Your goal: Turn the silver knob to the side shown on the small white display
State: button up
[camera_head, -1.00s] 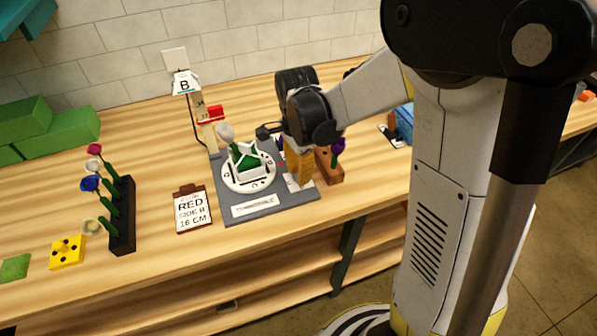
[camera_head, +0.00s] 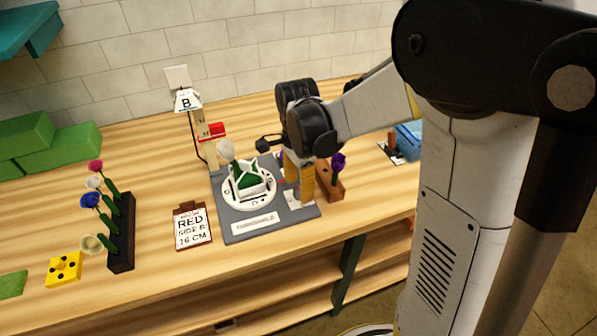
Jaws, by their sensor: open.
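The small white display (camera_head: 186,102) with a black B stands on a post at the back of the grey station (camera_head: 232,228). The station carries a round white dial (camera_head: 232,204) with letters around its rim and a green and white holder on it. My gripper (camera_head: 303,196) points down over the right side of the station, beside the dial, with its yellow-orange lower part near a white label (camera_head: 292,198). I cannot make out the silver knob; it may be hidden behind my gripper. The jaws themselves are too small to see clearly.
A clipboard (camera_head: 191,228) reads RED, SIDE B, 16 CM. A black rack (camera_head: 122,235) with several flowers stands left, by a yellow block (camera_head: 64,269). A brown block (camera_head: 330,186) with a purple flower is close right of my gripper. Bare table lies in front.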

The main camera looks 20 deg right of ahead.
aim_at(298, 189)
notch_tip(298, 189, up, 11)
jog(key=shift+f, duration=0.2)
dwell(0.4)
jog(key=s+r+n+t, duration=0.2)
jog(key=s+n+t, duration=0.5)
jog(key=s+n, duration=0.6)
jog(key=n, duration=0.3)
jog(key=shift+t, duration=0.3)
dwell(1.0)
